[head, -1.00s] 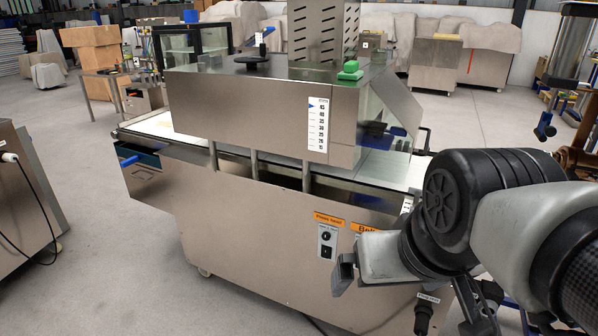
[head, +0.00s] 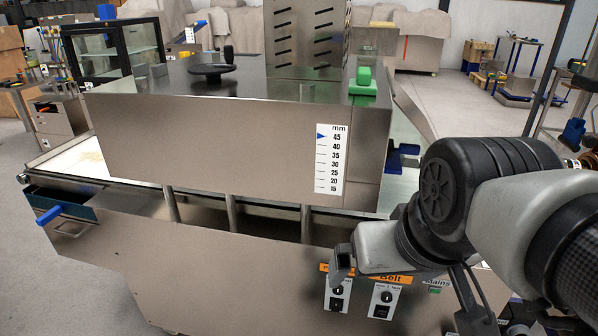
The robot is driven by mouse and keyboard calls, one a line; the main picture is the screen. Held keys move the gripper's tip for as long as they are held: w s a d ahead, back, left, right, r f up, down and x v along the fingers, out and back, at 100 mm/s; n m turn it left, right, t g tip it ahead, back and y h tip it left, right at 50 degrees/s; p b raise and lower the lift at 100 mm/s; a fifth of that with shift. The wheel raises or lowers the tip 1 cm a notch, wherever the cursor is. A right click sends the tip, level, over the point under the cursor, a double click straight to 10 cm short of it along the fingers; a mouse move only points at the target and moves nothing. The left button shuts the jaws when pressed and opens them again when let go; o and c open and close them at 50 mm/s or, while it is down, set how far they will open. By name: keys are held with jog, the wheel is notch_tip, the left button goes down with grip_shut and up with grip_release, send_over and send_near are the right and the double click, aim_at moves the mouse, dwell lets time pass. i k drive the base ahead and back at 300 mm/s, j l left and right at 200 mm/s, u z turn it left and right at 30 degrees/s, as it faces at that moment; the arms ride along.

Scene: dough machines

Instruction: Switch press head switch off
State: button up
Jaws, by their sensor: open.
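The press head switch panel (head: 338,294) is a small white plate under a partly covered orange label on the front of the steel machine (head: 230,285). It carries a round black knob and a dark square below; the switch position is too small to tell. A similar panel under the "Belt" label (head: 383,298) sits to its right. My gripper (head: 341,262) is open and empty, in front of the machine's front face, just above the press head panel in the picture. It covers part of the orange label. Whether it touches the machine cannot be told.
The press head housing (head: 230,140) with a mm scale (head: 329,160) rises above the front face. A blue handle (head: 55,213) sticks out at the left. Free floor lies at the far left.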

aim_at(335, 305)
jog(key=k+l+u, duration=0.25)
jog(key=k+l, duration=0.2)
jog(key=k+l+u, duration=0.25)
jog(key=k, duration=0.3)
jog(key=i+u, duration=0.15)
jog(key=u, duration=0.2)
jog(key=i+j+u, duration=0.1)
jog(key=u, duration=0.25)
